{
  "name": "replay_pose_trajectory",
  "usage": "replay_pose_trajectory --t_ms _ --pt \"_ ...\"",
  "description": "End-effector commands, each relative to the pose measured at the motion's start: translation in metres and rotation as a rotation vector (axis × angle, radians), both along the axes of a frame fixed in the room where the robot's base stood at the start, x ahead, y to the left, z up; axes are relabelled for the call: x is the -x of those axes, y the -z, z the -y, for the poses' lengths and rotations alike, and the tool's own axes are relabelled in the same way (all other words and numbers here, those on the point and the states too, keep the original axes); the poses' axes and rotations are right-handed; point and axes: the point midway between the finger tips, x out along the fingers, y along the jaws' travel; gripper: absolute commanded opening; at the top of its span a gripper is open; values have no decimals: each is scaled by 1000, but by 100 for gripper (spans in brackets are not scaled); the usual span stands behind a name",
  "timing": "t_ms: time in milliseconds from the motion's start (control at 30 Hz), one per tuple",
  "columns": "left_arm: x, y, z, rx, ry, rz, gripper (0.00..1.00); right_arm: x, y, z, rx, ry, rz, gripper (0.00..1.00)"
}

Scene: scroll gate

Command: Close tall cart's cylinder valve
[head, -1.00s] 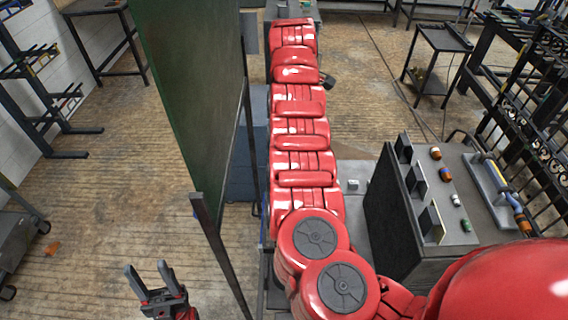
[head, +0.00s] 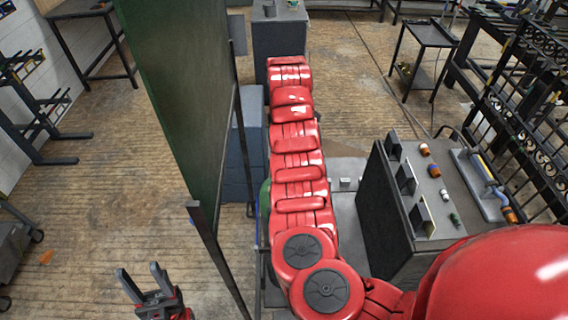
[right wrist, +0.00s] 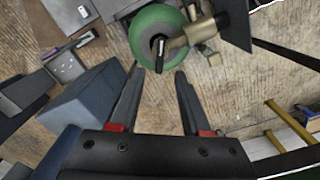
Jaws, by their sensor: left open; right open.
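A green cylinder (right wrist: 150,22) shows from above in the right wrist view, with a brass valve (right wrist: 192,34) and a dark handle on its top. My right gripper (right wrist: 158,74) is open and empty, its fingertips just short of the cylinder and pointing toward the valve. They look apart from it. In the head view my red right arm hides the right gripper and most of the cylinder; a sliver of green (head: 263,200) shows left of the arm. My left gripper (head: 139,270) is open and empty at the lower left, over bare floor.
A tall green panel (head: 175,90) on dark posts stands left of my right arm. Blue boxes (head: 242,145) lie behind it.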

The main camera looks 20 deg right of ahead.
Motion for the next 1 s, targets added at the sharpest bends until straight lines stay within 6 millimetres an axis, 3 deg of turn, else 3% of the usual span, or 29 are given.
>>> replay_pose_trajectory --t_ms 300,433,600,867,1000 --pt "0 -3 0 0 0 0 52 1 55 2 -1 2 -4 47" --pt "0 -7 0 0 0 0 52 1 70 0 -2 1 -2 47" --pt "0 -8 0 0 0 0 52 1 80 -1 -4 1 -2 47" --pt "0 -8 0 0 0 0 52 0 82 0 -3 1 0 47" --pt "0 -8 0 0 0 0 52 0 81 0 -3 1 0 22"
